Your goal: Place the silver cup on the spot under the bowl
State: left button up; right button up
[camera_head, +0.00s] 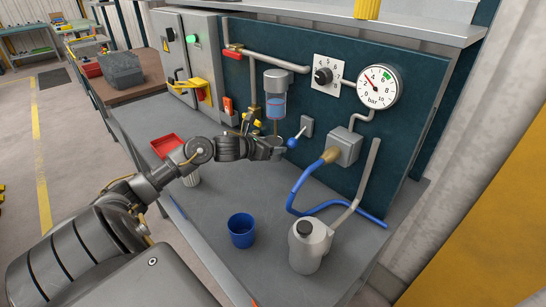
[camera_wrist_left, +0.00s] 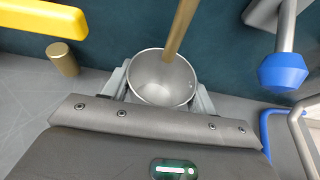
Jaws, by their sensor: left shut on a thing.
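The silver cup (camera_wrist_left: 164,79) is between the fingers of my left gripper (camera_wrist_left: 163,88), which is shut on it. The cup's open rim faces the wrist camera. In the head view my left gripper (camera_head: 277,148) is at the panel, below the clear bowl (camera_head: 275,106) with blue liquid. A brass tube (camera_wrist_left: 181,28) comes down over the cup, and its lower end appears inside the rim. The spot under the bowl is hidden by the gripper and cup. I cannot tell whether the cup touches the bench. My right gripper is not in view.
A blue valve handle (camera_wrist_left: 283,70) is close to the right of the cup. A yellow handle (camera_wrist_left: 45,18) and a brass post (camera_wrist_left: 62,59) are to its left. A blue cup (camera_head: 241,230), grey can (camera_head: 309,248) and red tray (camera_head: 166,145) stand on the bench (camera_head: 205,217).

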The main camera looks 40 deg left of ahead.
pick_arm(q)
jog(key=shift+f, duration=0.4)
notch_tip(320, 180, down, 4)
jog(key=shift+r+p, duration=0.25)
jog(key=shift+p, duration=0.15)
jog(key=shift+f, duration=0.15)
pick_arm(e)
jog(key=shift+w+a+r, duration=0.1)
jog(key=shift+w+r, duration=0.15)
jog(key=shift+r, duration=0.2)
pick_arm(q)
jog(key=shift+f, duration=0.15)
jog(key=o, duration=1)
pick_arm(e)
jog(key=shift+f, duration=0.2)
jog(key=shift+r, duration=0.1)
